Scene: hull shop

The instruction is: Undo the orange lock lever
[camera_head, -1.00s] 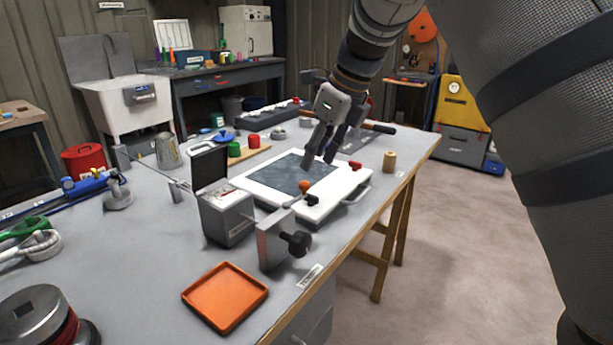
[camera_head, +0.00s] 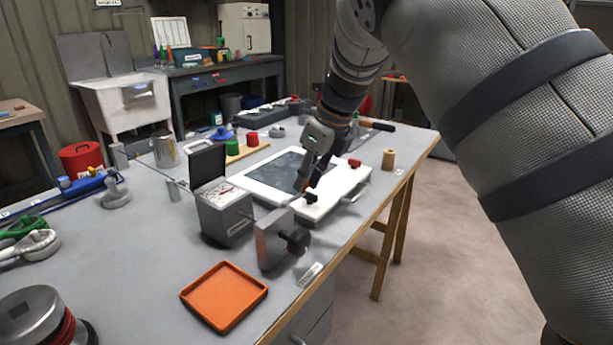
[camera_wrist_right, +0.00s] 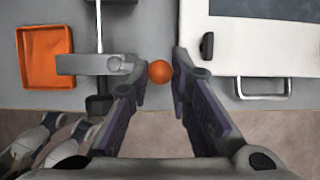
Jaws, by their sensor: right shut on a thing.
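My right gripper (camera_head: 301,186) reaches down at the near edge of a white panel with a dark window (camera_head: 262,178). In the right wrist view its two fingers (camera_wrist_right: 159,76) stand on either side of an orange ball-shaped knob (camera_wrist_right: 158,71), the visible part of the orange lock lever, and are shut on it. In the head view the fingers hide this knob. A grey metal bracket (camera_head: 268,238) with a black knob (camera_head: 296,240) stands close by, toward the camera.
A grey box with an open dark lid (camera_head: 226,216) stands left of the bracket. An orange tray (camera_head: 224,296) lies at the front. A tan spool (camera_head: 389,159) stands near the table's right edge. The panel's handle (camera_head: 352,196) faces that edge.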

